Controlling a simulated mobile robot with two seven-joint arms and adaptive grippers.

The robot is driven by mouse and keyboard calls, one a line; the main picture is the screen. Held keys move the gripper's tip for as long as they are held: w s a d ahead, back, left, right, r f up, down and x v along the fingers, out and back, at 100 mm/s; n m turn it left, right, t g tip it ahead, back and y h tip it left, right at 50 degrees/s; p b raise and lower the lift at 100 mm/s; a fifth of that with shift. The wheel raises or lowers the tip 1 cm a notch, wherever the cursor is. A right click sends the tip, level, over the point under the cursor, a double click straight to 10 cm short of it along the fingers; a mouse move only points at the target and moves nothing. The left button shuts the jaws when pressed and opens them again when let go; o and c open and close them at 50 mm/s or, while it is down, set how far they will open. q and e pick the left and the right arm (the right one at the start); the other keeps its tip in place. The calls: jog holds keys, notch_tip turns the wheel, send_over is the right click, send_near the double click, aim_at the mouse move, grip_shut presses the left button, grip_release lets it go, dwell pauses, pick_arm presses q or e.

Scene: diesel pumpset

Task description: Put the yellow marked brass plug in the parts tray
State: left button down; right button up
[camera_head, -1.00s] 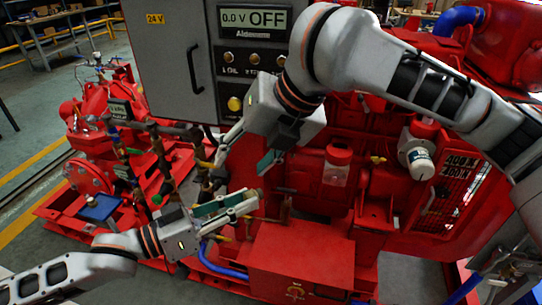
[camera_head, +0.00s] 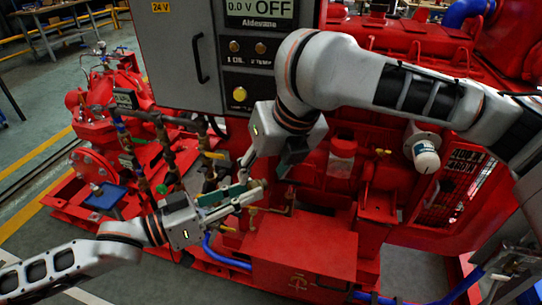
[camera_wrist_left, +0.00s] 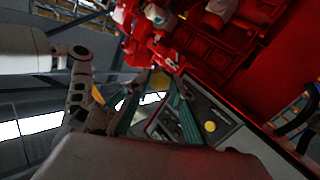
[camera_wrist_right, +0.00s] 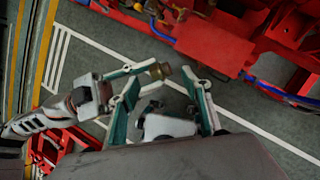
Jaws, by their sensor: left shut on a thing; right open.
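My left gripper (camera_head: 243,192) is shut on a brass plug (camera_head: 257,186), held in the air in front of the red machine. The brass plug shows at the left fingertips in the right wrist view (camera_wrist_right: 160,71), and a yellowish end shows in the left wrist view (camera_wrist_left: 159,82). My right gripper (camera_wrist_right: 160,82) is open, its two fingers on either side of the plug; whether they touch it I cannot tell. A small blue tray (camera_head: 107,196), perhaps the parts tray, stands at the left by the red pump.
A grey control cabinet (camera_head: 180,60) stands behind the grippers. Pipes and valves (camera_head: 160,160) are to their left. A red box (camera_head: 300,255) and a blue hose (camera_head: 225,257) lie below. Floor is clear at the lower left.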

aim_at(258, 181)
jog(key=shift+x, duration=2)
jog(key=c, duration=1.3)
pick_arm(q)
jog(key=c, duration=1.7)
grip_release()
pick_arm(e)
jog(key=shift+r, duration=0.1)
grip_shut()
